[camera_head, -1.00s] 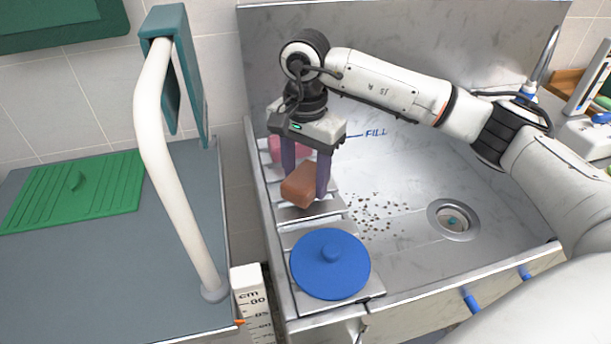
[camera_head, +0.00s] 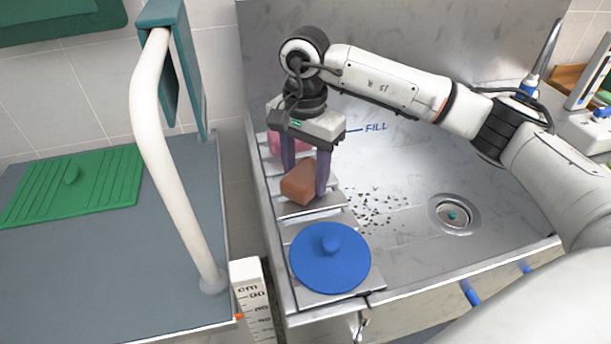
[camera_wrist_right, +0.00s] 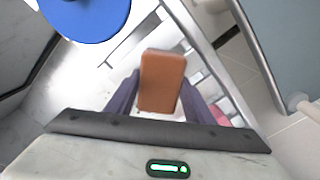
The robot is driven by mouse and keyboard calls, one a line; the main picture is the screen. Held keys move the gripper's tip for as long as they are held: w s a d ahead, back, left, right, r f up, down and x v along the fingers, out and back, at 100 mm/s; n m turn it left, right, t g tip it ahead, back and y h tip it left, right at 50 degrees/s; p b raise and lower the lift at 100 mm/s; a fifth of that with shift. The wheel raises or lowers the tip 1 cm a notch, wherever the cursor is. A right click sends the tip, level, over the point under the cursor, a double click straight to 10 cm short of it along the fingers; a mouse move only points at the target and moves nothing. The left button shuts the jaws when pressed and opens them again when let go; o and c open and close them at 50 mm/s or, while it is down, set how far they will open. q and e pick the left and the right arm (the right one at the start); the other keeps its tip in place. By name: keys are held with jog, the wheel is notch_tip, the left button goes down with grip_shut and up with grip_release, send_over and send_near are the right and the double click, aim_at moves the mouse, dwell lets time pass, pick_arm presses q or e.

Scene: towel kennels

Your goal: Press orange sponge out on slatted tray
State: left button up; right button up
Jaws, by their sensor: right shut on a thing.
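The orange sponge (camera_head: 299,184) is a brownish-orange block, held between the purple fingers of my right gripper (camera_head: 306,175). It also shows in the right wrist view (camera_wrist_right: 162,80), between the two fingers. The slatted tray (camera_head: 291,208) is a row of grey metal slats along the left side of the sink. The sponge is over its middle slats; I cannot tell whether it touches them. A pink block (camera_head: 274,144) lies on the far slats, partly hidden behind my right gripper. My left gripper is not in view.
A blue round lid (camera_head: 330,262) with a knob lies on the near slats. Dark crumbs (camera_head: 378,210) are scattered on the sink floor beside the drain (camera_head: 453,215). A white post (camera_head: 175,170) and a measuring stick (camera_head: 250,290) stand left of the sink.

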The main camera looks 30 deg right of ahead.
aim_at(305, 172)
jog(key=shift+s+f, duration=0.1)
jog(key=shift+f, duration=0.25)
dwell(0.9)
jog(key=shift+r+p, duration=1.95)
jog(key=shift+r, duration=1.75)
